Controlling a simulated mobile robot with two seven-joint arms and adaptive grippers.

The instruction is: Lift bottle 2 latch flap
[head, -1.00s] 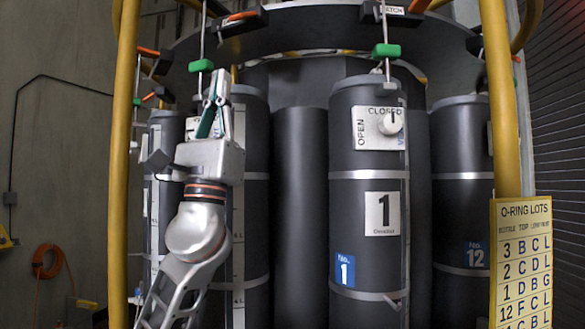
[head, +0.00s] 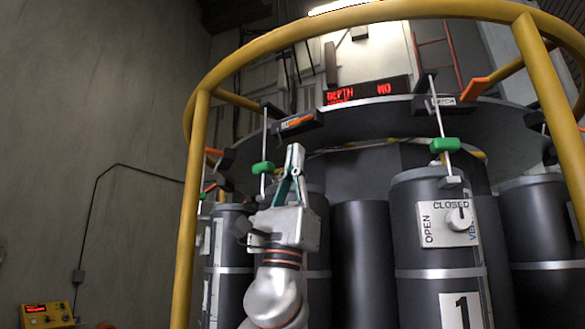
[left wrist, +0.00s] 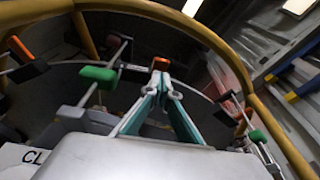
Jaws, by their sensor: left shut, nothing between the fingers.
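My left gripper (head: 294,150) points up, its fingers shut and empty, just below a dark latch block with an orange-tipped flap (head: 298,122) on the overhead ring. The flap looks flat on its block. In the left wrist view the closed fingertips (left wrist: 168,84) are just below the orange tip (left wrist: 160,64); I cannot tell whether they touch. A dark bottle (head: 318,240) stands behind the gripper, left of bottle 1 (head: 432,240); its number is hidden. A green grip (head: 263,168) on a thin rod is left of the fingers. My right gripper is out of view.
Yellow rails (head: 195,200) curve around the rosette. Another latch block (head: 440,104) with an orange flap (head: 474,90) slanting up is above bottle 1, with a green grip (head: 445,145) below it. A red-lettered display (head: 366,90) is behind the ring.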

